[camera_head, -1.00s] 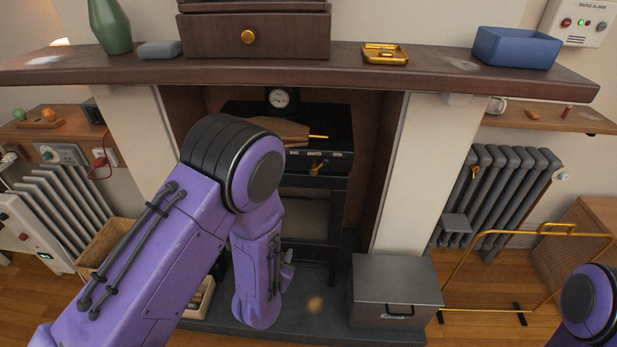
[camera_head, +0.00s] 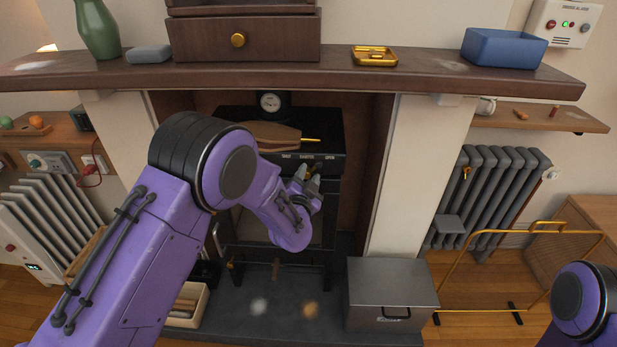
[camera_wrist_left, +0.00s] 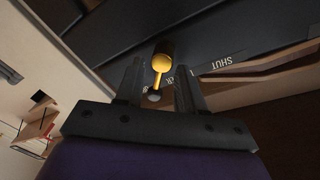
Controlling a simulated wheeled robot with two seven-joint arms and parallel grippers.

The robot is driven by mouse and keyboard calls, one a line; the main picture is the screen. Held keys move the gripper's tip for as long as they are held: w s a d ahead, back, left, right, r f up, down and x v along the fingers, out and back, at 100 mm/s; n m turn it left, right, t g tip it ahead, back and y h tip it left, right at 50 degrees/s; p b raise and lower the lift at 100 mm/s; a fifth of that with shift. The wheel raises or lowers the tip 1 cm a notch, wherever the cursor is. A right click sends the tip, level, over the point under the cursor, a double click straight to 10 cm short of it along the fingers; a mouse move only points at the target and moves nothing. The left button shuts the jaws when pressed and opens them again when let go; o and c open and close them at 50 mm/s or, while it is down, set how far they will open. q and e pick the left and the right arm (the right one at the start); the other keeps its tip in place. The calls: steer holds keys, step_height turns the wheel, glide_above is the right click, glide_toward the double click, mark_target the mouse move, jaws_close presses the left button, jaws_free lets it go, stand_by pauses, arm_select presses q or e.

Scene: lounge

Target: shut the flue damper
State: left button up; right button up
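The black stove (camera_head: 330,135) stands in the fireplace, with a row of small labels along its front edge. The brass damper lever (camera_wrist_left: 162,60) shows in the left wrist view, with a round golden end. The word SHUT reads upside down to its right, and another label is partly hidden behind it. My left gripper (camera_head: 309,180) is at the stove's front, just below the labels, and mostly covers the lever in the head view. In the wrist view its fingers (camera_wrist_left: 159,84) are apart, one on each side of the lever. My right gripper is out of view.
The mantel (camera_head: 420,78) overhangs above. A grey metal box (camera_head: 391,290) stands on the hearth at right. A brass rail (camera_head: 465,262) stands farther right.

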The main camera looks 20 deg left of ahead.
arm_select(q)
jaws_close()
steer(key=shift+n, duration=0.3)
steer(key=n+b, duration=0.1)
steer(key=n, duration=0.1)
steer(key=shift+s+a+n, duration=0.1)
steer(key=shift+a+n, duration=0.05)
steer(key=shift+n, duration=0.15)
steer(key=shift+s+a+f+n+t+y+b, duration=0.15)
steer(key=shift+n+y+b, duration=0.4)
steer(key=shift+n, duration=1.8)
steer(key=shift+w+a+n+t+y+b, duration=0.2)
steer(key=shift+n+b, duration=0.7)
steer(key=shift+n, duration=1.4)
steer(key=shift+s+a+f+n+t+y+b, duration=0.1)
steer(key=shift+s+a+n+t+y+b, duration=0.35)
steer(key=shift+n, duration=1.9)
steer(key=shift+w+d, duration=0.25)
